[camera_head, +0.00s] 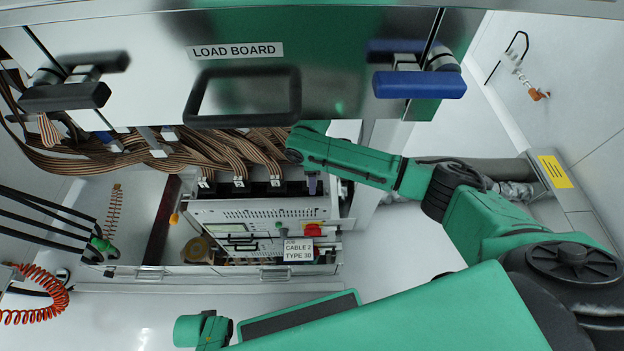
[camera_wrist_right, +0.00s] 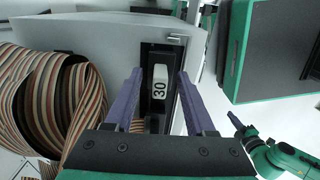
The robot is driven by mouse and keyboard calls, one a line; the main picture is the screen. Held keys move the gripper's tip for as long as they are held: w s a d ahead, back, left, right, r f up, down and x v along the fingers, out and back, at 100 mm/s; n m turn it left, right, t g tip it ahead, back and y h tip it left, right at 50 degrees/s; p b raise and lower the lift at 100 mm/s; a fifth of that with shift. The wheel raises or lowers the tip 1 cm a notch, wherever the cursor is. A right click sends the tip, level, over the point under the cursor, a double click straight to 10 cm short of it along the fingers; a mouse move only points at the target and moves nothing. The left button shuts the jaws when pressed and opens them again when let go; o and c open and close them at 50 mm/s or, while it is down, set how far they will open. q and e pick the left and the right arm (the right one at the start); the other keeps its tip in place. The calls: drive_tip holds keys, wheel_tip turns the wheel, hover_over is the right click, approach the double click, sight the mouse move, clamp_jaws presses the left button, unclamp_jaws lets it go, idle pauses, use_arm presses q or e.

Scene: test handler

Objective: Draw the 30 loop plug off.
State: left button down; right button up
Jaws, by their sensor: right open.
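In the right wrist view, a white plug marked 30 (camera_wrist_right: 159,82) sits in a narrow black slot (camera_wrist_right: 146,60) in a grey panel. My right gripper (camera_wrist_right: 158,90) is open, its two purple fingers apart on either side of the plug in the picture. I cannot tell whether they touch it. In the head view, my right gripper (camera_head: 312,184) points down at the right end of the row of cable connectors. The plug is not distinguishable there.
Striped ribbon cables (camera_wrist_right: 58,90) loop close to the left of my right gripper; in the head view they hang under the load board (camera_head: 140,85). A card reading "JOB CABLE 2 TYPE 30" (camera_head: 298,250) is on the unit below.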

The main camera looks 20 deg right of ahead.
clamp_jaws()
drive_tip(key=shift+r+p, duration=0.75)
drive_tip(key=shift+p, duration=0.35)
idle(0.4)
drive_tip(key=shift+r+p, duration=0.85)
drive_tip(key=shift+p, duration=0.3)
